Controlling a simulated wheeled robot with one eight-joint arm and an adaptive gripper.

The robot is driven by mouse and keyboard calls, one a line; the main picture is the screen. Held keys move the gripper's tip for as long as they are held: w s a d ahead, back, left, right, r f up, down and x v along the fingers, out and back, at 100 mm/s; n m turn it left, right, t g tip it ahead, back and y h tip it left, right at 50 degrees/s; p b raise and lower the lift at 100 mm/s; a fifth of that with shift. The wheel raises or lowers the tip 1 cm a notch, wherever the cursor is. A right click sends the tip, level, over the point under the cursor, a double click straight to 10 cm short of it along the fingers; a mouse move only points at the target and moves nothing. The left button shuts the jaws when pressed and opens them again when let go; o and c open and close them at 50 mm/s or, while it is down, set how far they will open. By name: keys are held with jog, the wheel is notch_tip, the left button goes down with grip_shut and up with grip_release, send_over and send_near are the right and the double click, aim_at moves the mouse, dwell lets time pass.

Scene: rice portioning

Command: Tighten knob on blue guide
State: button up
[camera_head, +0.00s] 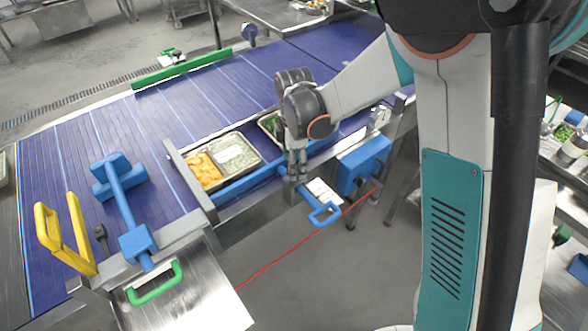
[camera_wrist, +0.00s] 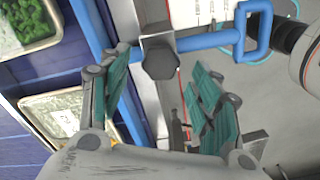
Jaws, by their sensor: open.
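The blue guide (camera_wrist: 200,42) shows in the wrist view as a rod ending in a loop handle on the right. In the head view its handle (camera_head: 322,214) sticks out from the conveyor's near edge. A black lobed knob (camera_wrist: 161,58) sits on the metal bracket at the rod. My gripper (camera_wrist: 160,72) is open, with one green-padded finger to the left of the knob and the other to its lower right. I cannot tell whether either finger touches the knob. In the head view my gripper (camera_head: 297,170) points down at the conveyor edge, and the knob is hidden.
Food trays (camera_head: 236,152) sit on the blue conveyor (camera_head: 200,110) beside the guide. A blue box (camera_head: 362,165) is mounted right of the gripper. Another blue guide (camera_head: 122,200), a yellow handle (camera_head: 78,235) and a green handle (camera_head: 155,290) are at left.

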jog(key=shift+f, duration=1.25)
jog(key=shift+c, duration=0.6)
jog(key=c, duration=0.9)
jog(key=shift+c, duration=0.2)
